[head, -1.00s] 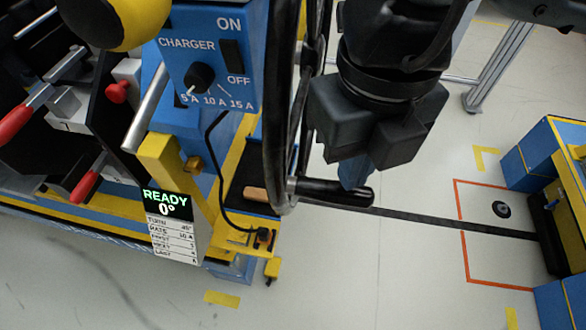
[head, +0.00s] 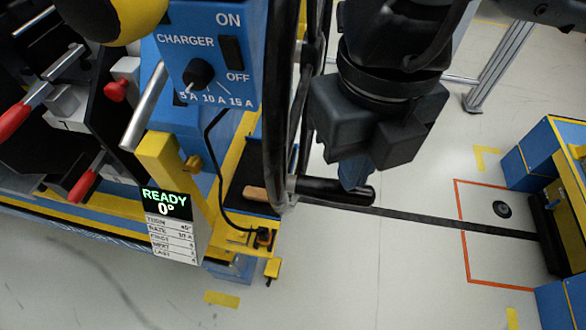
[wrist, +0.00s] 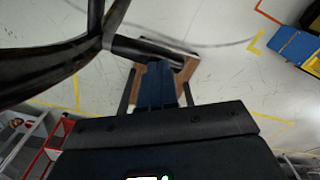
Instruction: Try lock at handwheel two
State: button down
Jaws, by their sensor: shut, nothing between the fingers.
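The black handwheel (head: 276,110) stands edge-on beside the blue charger box in the head view. Its dark crank handle (head: 322,188) sticks out to the right near the bottom of the rim. My gripper (head: 356,176) points down with its blue fingers shut and empty. The fingertips overlap the handle's outer part in the picture; contact cannot be told. In the wrist view, the shut fingers (wrist: 160,68) lie against the image of the handle (wrist: 138,49), with the wheel rim (wrist: 50,70) to the left. No lock part is clearly visible.
The blue charger box (head: 215,55) with knob and ON/OFF switch is close left of the wheel. Red-handled clamps (head: 85,186) are farther left. Blue and yellow units (head: 540,150) stand at right. Pale floor between is mostly open, crossed by a black strip (head: 440,220).

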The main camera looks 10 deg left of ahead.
jog(key=shift+f+b, duration=0.65)
jog(key=shift+r, duration=0.1)
dwell(0.5)
notch_tip(320, 180, up, 8)
jog(key=p, duration=0.3)
dwell(0.7)
dwell(0.4)
